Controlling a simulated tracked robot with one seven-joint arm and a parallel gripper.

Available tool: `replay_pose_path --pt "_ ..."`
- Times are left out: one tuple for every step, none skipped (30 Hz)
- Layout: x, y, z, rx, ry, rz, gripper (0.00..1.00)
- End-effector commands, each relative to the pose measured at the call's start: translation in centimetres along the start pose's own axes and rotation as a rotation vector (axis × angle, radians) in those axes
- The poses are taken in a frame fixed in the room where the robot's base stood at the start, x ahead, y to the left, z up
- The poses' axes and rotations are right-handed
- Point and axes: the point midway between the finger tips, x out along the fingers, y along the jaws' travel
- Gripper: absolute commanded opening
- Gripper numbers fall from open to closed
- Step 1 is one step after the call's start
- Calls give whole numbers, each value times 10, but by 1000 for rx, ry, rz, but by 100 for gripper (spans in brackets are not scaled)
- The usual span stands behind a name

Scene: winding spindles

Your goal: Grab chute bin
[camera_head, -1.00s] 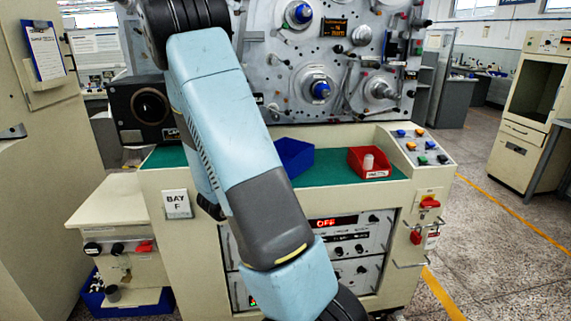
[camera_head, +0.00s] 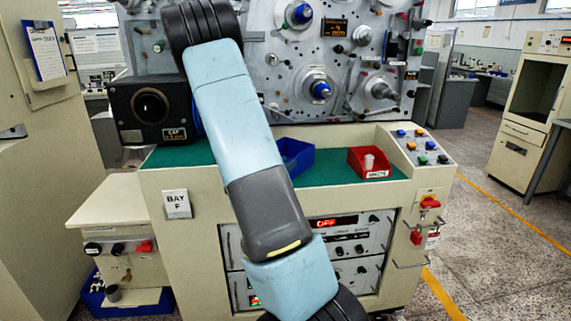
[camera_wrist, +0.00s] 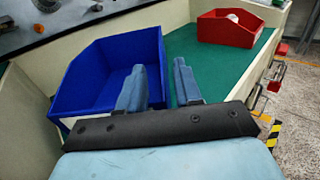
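A blue open bin (camera_head: 296,157) stands on the green worktop, partly hidden behind my arm in the head view. It also shows in the wrist view (camera_wrist: 88,88), empty as far as I can see. My gripper (camera_wrist: 158,72) is open there, with its left finger in front of the bin's inside and its right finger over the green top outside. The bin's right wall shows between the fingers; I cannot tell whether they touch it. Another blue bin (camera_head: 124,308), with small dark items, sits low at the left under a shelf. No readable label shows which is the chute bin.
A red bin (camera_head: 368,163) with a white cylinder in it stands right of the blue bin; it shows in the wrist view too (camera_wrist: 228,30). The winding machine panel (camera_head: 345,60) rises behind. A black box (camera_head: 150,108) stands at the left. Green top (camera_head: 330,165) is clear between the bins.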

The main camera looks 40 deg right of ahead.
Motion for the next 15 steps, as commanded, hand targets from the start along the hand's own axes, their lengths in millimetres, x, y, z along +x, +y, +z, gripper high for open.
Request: replay_pose_path --pt "7 -1 0 1 0 -3 34" --pt "12 -1 0 1 0 -4 34" --pt "17 -1 0 0 0 -4 34" --pt "22 -1 0 -1 -1 -3 34" --pt "26 -1 0 0 -1 -4 34" --pt "32 -1 0 0 -1 -5 34" --pt "36 -1 0 0 -1 -5 34" --pt "39 -1 0 0 0 -4 34" --pt "42 -1 0 -1 0 -3 34" --pt "44 -1 0 -1 0 -2 34" --pt "44 -1 0 0 0 -2 34" --pt "45 -1 0 0 0 -2 34" --pt "45 -1 0 0 0 -2 34" --pt "45 -1 0 0 0 -2 34" --pt "45 -1 0 0 0 -2 34"
